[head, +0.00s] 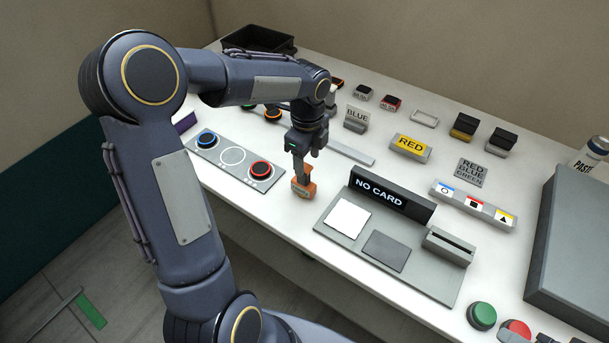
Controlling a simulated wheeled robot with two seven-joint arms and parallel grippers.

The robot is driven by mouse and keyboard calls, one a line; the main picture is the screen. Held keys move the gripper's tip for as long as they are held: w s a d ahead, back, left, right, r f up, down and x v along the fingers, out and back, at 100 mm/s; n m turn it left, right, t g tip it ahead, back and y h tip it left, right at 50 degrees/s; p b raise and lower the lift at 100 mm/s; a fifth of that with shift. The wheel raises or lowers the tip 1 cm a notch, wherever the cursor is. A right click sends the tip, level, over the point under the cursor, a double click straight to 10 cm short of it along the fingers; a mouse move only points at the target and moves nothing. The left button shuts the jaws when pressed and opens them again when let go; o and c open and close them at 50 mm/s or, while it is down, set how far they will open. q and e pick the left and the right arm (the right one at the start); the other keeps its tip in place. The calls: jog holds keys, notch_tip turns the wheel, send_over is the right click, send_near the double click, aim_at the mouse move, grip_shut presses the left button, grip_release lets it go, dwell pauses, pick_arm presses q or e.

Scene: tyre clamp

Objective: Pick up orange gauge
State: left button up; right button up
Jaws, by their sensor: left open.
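The orange gauge (304,191) is a small orange piece near the front edge of the white table, left of the "NO CARD" sign. My left gripper (301,176) points down right at it, with its fingers at the top of the gauge. The fingers are open. They partly hide the gauge, and I cannot tell whether they touch it. My right gripper is not in view.
A grey card station with a "NO CARD" sign (391,200) stands to the right. A panel with blue and red rings (232,156) lies to the left. A large grey box (575,240) and green button (482,317) are at the right. Small labelled blocks occupy the back.

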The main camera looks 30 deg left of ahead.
aim_at(304, 178)
pick_arm(q)
jog(key=shift+w+f, duration=0.2)
jog(key=shift+f, duration=0.25)
jog(key=f, duration=0.2)
jog(key=f+p, duration=0.1)
jog(key=f, duration=0.1)
jog(key=s+f, duration=0.1)
jog(key=f, duration=0.1)
jog(key=shift+a+f, duration=0.1)
jog(key=shift+a, duration=0.3)
jog(key=shift+w+f, duration=0.1)
jog(key=shift+f, duration=0.35)
jog(key=c, duration=1.1)
jog(key=shift+c, duration=0.2)
jog(key=shift+r, duration=0.1)
